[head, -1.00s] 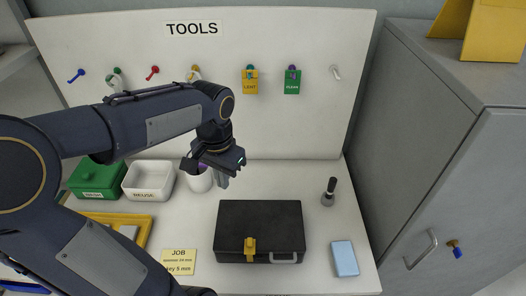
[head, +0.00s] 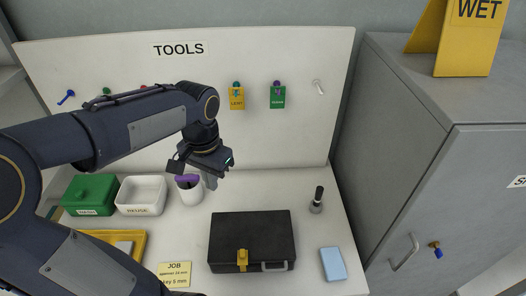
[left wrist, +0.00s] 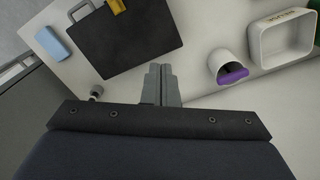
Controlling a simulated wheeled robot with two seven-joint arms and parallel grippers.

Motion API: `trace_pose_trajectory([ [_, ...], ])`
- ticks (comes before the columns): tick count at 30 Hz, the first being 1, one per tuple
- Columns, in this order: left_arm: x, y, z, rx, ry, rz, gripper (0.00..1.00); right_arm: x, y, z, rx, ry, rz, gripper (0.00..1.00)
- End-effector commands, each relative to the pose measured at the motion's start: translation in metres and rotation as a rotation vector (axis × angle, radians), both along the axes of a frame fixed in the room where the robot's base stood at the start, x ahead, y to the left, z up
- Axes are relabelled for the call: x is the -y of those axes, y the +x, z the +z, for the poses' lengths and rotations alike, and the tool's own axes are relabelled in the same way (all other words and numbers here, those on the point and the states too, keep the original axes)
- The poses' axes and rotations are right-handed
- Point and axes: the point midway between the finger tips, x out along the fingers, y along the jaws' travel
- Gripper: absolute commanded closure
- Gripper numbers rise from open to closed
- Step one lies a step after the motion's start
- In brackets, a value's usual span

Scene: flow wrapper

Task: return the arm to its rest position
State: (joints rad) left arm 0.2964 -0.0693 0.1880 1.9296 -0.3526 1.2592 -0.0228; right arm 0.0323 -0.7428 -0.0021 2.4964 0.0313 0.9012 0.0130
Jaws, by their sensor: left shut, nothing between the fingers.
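My left arm comes in from the left and crosses in front of the tool board. My left gripper (head: 211,180) points down above the bench, beside a white cup (head: 190,191) with something purple in it. In the left wrist view the gripper's fingers (left wrist: 160,78) are together with nothing between them. They are apart from the black case (left wrist: 125,38) and the white cup (left wrist: 229,66). My right gripper is in neither view.
A black case (head: 252,239) with a yellow latch lies on the bench. A green box (head: 90,194), a white REUSE bin (head: 141,195), a yellow tray (head: 139,246), a blue block (head: 333,264) and a dark-handled brush (head: 317,200) surround it. A grey cabinet (head: 400,150) stands right.

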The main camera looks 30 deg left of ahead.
Motion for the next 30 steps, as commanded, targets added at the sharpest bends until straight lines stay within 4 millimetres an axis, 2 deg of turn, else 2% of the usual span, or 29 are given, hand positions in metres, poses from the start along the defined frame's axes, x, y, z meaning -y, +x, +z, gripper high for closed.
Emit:
trace_pose_trajectory([
  [5,0.000,-0.001,0.000,0.002,-0.001,0.000,1.00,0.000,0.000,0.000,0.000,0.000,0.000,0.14],
  [8,0.007,-0.008,0.002,0.029,-0.013,0.007,1.00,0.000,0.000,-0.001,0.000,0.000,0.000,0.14],
  [14,0.045,-0.049,0.003,0.201,-0.119,0.055,1.00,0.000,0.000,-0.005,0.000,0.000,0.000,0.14],
  [18,0.075,-0.077,-0.005,0.335,-0.232,0.104,1.00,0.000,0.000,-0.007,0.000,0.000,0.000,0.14],
  [21,0.091,-0.090,-0.011,0.406,-0.303,0.134,1.00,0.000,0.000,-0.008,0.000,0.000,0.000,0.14],
  [25,0.103,-0.099,-0.016,0.457,-0.360,0.158,1.00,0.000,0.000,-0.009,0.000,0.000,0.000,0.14],
  [30,0.106,-0.101,-0.017,0.470,-0.375,0.164,1.00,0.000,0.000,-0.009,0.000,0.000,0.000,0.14],
])
